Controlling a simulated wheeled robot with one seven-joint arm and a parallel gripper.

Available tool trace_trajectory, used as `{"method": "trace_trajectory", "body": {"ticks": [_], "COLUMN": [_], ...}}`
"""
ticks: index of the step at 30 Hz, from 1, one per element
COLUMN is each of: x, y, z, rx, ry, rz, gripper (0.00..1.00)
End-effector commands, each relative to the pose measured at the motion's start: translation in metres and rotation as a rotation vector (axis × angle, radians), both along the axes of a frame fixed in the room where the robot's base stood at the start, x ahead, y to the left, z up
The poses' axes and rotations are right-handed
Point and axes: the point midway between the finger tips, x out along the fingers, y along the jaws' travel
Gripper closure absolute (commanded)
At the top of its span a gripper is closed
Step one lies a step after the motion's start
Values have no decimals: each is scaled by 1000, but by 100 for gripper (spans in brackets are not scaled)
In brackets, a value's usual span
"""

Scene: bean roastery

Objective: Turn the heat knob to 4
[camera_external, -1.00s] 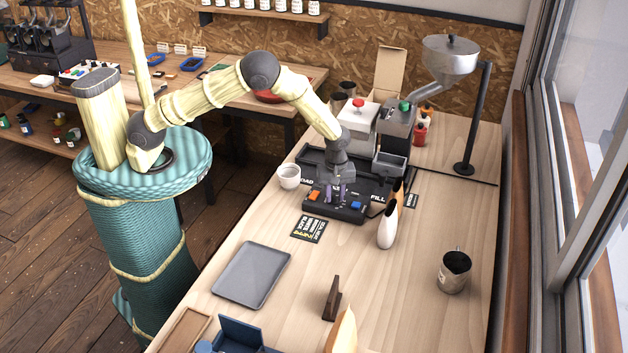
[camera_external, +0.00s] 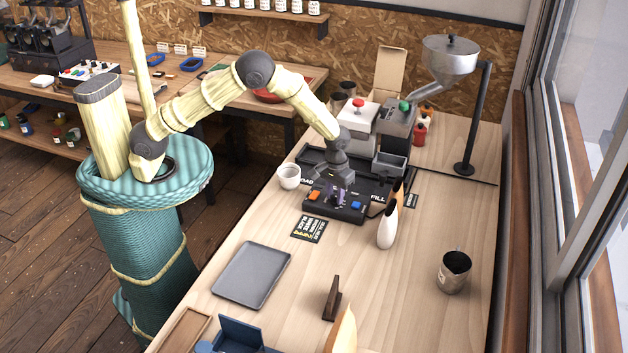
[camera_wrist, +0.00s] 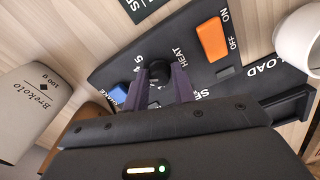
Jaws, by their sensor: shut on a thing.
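The heat knob (camera_wrist: 157,68) is a small dark round knob on the black control panel (camera_wrist: 196,72), beside the word HEAT in the wrist view. My gripper (camera_wrist: 162,80) is shut on it, with one purple finger on each side. Small white digits stand near the knob; its pointer is too hidden to read a setting. In the outside view my gripper (camera_external: 338,197) points down over the front panel, and its fingers cover the knob there.
An orange ON/OFF switch (camera_wrist: 212,40) and a blue button (camera_wrist: 119,94) flank the knob. A white cup (camera_external: 289,177) stands left of the panel, a white-and-brown bag (camera_external: 387,232) to its right.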

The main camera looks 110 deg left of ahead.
Motion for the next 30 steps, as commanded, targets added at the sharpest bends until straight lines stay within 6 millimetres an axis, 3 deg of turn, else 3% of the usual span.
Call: {"method": "trace_trajectory", "body": {"ticks": [18, 19, 21, 30], "x": [2, 2, 2, 1], "y": [1, 1, 1, 0], "z": [2, 2, 2, 1], "rx": [4, 4, 3, 1], "ry": [-7, -7, -5, -3], "rz": [-56, -56, -56, -56], "gripper": [97, 68, 54, 53]}}
